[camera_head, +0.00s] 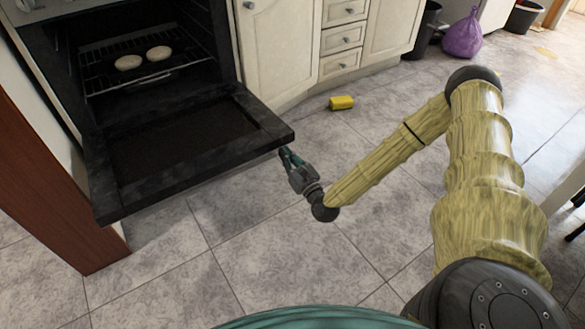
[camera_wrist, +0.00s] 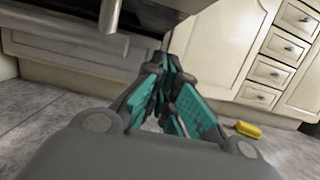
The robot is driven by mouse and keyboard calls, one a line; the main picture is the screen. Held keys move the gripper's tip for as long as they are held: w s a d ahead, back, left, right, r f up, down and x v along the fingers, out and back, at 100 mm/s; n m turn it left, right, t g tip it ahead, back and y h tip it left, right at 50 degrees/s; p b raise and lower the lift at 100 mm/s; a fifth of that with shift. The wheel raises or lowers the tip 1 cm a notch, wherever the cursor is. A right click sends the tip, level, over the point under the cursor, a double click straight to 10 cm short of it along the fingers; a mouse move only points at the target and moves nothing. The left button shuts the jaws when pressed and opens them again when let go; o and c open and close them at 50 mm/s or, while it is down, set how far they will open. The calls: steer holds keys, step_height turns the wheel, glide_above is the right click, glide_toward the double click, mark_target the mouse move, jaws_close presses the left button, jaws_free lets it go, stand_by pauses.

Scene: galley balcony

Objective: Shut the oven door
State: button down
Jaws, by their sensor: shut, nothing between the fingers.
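The oven door (camera_head: 190,145) is dark and hangs open, folded down to about level in front of the oven (camera_head: 150,60). Two pale round pieces of food rest on the wire rack (camera_head: 150,72) inside. My gripper (camera_head: 287,155) is shut and empty, just under or beside the door's front right corner; whether it touches the door cannot be told. In the wrist view my gripper's teal fingers (camera_wrist: 168,85) are together, and a part of the door (camera_wrist: 125,12) shows above and to the left of them.
A yellow object (camera_head: 341,102) lies on the floor by the cream cabinets (camera_head: 277,40). A purple bag (camera_head: 463,36) and dark bins stand at the back right. A reddish-brown panel (camera_head: 50,180) stands left of the door. The tiled floor in front is clear.

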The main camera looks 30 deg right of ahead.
steer(key=shift+s+r+b, duration=0.1)
steer(key=shift+r+b, duration=0.45)
steer(key=shift+r, duration=1.3)
steer(key=shift+r, duration=0.2)
